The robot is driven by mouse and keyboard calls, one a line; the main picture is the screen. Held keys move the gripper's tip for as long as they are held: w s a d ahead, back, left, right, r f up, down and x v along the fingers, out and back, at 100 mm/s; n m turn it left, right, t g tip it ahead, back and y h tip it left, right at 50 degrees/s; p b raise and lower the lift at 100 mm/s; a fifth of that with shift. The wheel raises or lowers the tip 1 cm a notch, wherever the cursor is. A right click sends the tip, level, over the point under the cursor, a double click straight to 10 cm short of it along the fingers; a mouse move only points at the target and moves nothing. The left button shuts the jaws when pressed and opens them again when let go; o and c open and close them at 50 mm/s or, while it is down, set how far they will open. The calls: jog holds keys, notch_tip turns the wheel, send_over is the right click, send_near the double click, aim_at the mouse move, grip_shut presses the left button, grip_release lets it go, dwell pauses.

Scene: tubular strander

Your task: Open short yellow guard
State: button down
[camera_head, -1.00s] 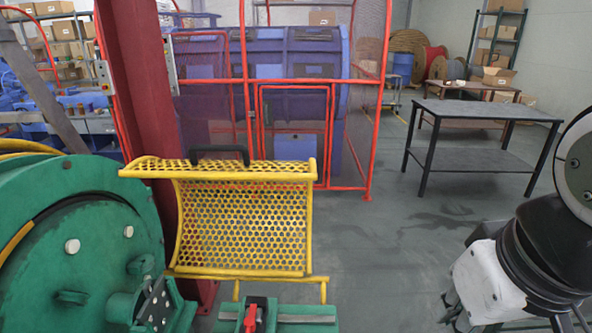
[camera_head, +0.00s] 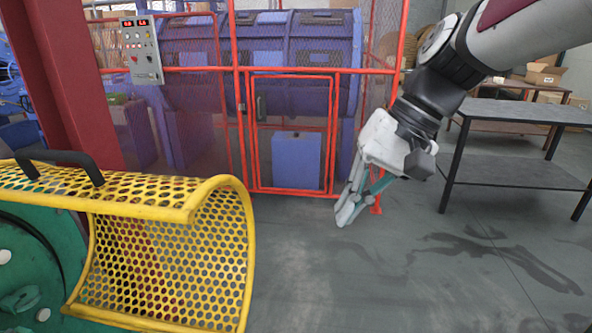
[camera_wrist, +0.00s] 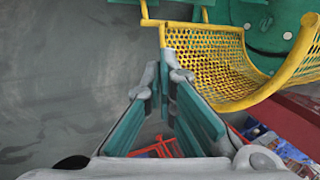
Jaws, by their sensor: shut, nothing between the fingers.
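The short yellow guard (camera_head: 170,262) is a curved perforated sheet in a yellow frame, at the lower left of the head view. A black handle (camera_head: 65,160) is on its top. The guard stands beside the green machine (camera_head: 45,265); its lower edge is partly cut off. My gripper (camera_head: 344,222) hangs to the right of the guard, apart from it, fingers pointing down. It is shut and empty. In the wrist view the fingers (camera_wrist: 165,68) point up the picture, and the guard (camera_wrist: 215,62) lies to their upper right. The handle cannot be made out there.
A red-framed mesh cage (camera_head: 290,130) with blue drums stands behind my gripper. A red column (camera_head: 75,80) rises behind the guard, with a control box (camera_head: 141,50) near it. A dark table (camera_head: 520,113) stands at right. The floor between guard and table is clear.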

aim_at(241, 207)
jog(key=w+a+f+g+y+b, duration=0.1)
jog(key=w+a+f+y+b, duration=0.4)
jog(key=w, duration=0.5)
jog(key=w+a+f+g+y+b, duration=0.1)
jog(key=w+a+f+y+b, duration=0.25)
jog(key=w+f, duration=0.55)
jog(key=w+a+f+g+y+b, duration=0.1)
jog(key=w+a+f+y+b, duration=0.3)
jog(key=w, duration=0.7)
jog(key=shift+m+y, duration=0.25)
jog(key=shift+m, duration=0.15)
jog(key=shift+s+a+b, duration=0.85)
jog(key=shift+a+b, duration=0.05)
jog(key=shift+a, duration=0.65)
jog(key=shift+s+a+b, duration=0.85)
jog(key=shift+a+b, duration=0.1)
jog(key=shift+a, duration=0.65)
jog(key=shift+s+a+b, duration=0.85)
jog(key=shift+a+b, duration=0.05)
jog(key=shift+a, duration=0.65)
jog(key=shift+s+a+r+n+b, duration=0.1)
jog(key=shift+s+r+n+b, duration=0.15)
jog(key=shift+s+r+n, duration=0.6)
jog(key=shift+s+a+r+n+b, duration=0.1)
jog(key=shift+s+r+n+b, duration=0.15)
jog(key=shift+s+r, duration=1.05)
jog(key=shift+s+f, duration=0.2)
jog(key=shift+f, duration=0.05)
